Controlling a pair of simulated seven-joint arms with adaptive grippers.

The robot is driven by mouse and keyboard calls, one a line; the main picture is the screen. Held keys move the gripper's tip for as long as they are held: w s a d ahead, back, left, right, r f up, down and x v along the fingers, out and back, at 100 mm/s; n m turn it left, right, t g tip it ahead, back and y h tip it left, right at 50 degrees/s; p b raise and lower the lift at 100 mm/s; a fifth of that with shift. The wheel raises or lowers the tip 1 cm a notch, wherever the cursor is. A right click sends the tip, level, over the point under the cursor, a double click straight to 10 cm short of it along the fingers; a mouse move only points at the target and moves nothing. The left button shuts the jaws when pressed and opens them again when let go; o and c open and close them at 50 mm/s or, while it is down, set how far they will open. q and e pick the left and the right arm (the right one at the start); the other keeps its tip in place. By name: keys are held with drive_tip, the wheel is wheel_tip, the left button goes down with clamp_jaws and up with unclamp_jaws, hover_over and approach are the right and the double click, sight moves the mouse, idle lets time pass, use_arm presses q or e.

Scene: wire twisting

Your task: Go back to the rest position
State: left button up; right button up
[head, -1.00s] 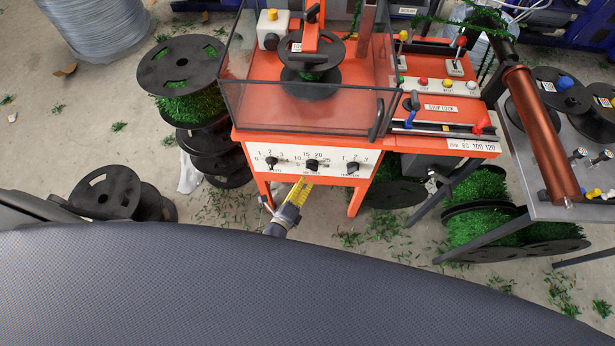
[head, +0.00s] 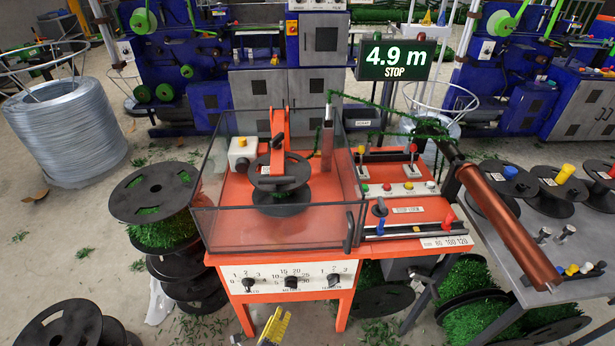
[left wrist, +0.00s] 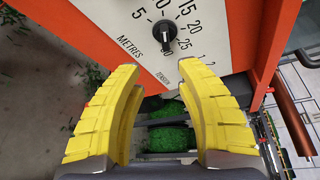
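The orange wire twisting machine (head: 245,238) stands in the middle of the head view, with a clear-walled box around a black spool (head: 280,178). Its white dial panel (head: 268,283) faces me. My left gripper (head: 274,325) shows its yellow fingers at the bottom of the head view, in front of the machine's lower front. In the left wrist view the left gripper (left wrist: 160,105) is open, with a wide empty gap between its fingers. A METRES dial (left wrist: 167,33) and part of a TENSION label lie just beyond them. My right gripper is not in view.
The display (head: 395,60) reads 4.9 m STOP. Stacked spools (head: 160,205) stand left of the machine, and a wire coil (head: 68,135) is at far left. A grey table (head: 510,250) with spools and a copper-coloured roller is on the right. Green clippings litter the floor.

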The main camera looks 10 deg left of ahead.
use_arm(q)
drive_tip(key=s+a+f+n+g+y, duration=0.1)
drive_tip(key=s+a+f+n+g, duration=0.25)
drive_tip(key=f, duration=0.45)
drive_tip(key=s+a+f+n+g+y, duration=0.25)
drive_tip(key=s+a+f, duration=0.25)
drive_tip(key=f, duration=0.3)
drive_tip(key=s+a+f+n+g+y, duration=0.1)
drive_tip(key=s+a+f+n+g, duration=0.3)
drive_tip(key=f, duration=0.4)
drive_tip(key=s+f+n+g, duration=0.2)
drive_tip(key=s+f+n, duration=0.2)
drive_tip(key=s, duration=0.9)
drive_tip(key=s+f+n+g+h, duration=0.1)
drive_tip(key=s+f+n, duration=0.4)
drive_tip(key=s, duration=0.9)
drive_tip(key=shift+d+n+g, duration=0.15)
drive_tip(key=shift+n+g, duration=0.45)
drive_tip(key=shift+n, duration=0.4)
drive_tip(key=shift+f, duration=0.1)
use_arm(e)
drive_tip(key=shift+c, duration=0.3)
